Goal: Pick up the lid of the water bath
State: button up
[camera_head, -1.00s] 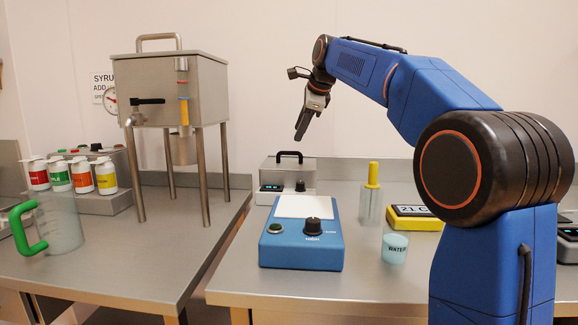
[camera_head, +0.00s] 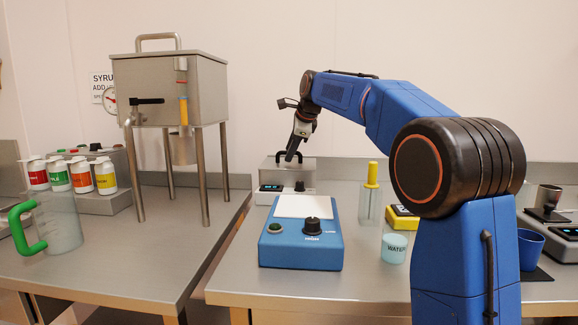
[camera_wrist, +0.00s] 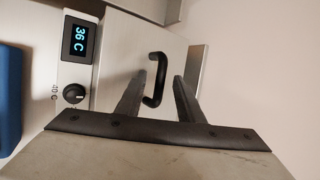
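The water bath (camera_head: 286,188) is a small steel box on the right bench, with a display and a black knob. In the wrist view its display (camera_wrist: 79,40) reads 36 C. Its steel lid (camera_head: 308,166) sits on top and also shows in the wrist view (camera_wrist: 125,45). The lid has a black arched handle (camera_wrist: 157,78). My gripper (camera_head: 292,158) is over the lid at the handle. In the wrist view its two fingers (camera_wrist: 160,84) are apart, with the handle seen between their tips. Whether they touch it I cannot tell.
A blue device (camera_head: 301,245) with a white top stands in front of the bath. A yellow-topped clear vessel (camera_head: 370,195) and a WATER cup (camera_head: 394,248) are to its right. The steel hopper (camera_head: 170,85) stands on legs at left. A wall rises behind the bench.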

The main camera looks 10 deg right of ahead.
grip_shut()
dwell(1.4)
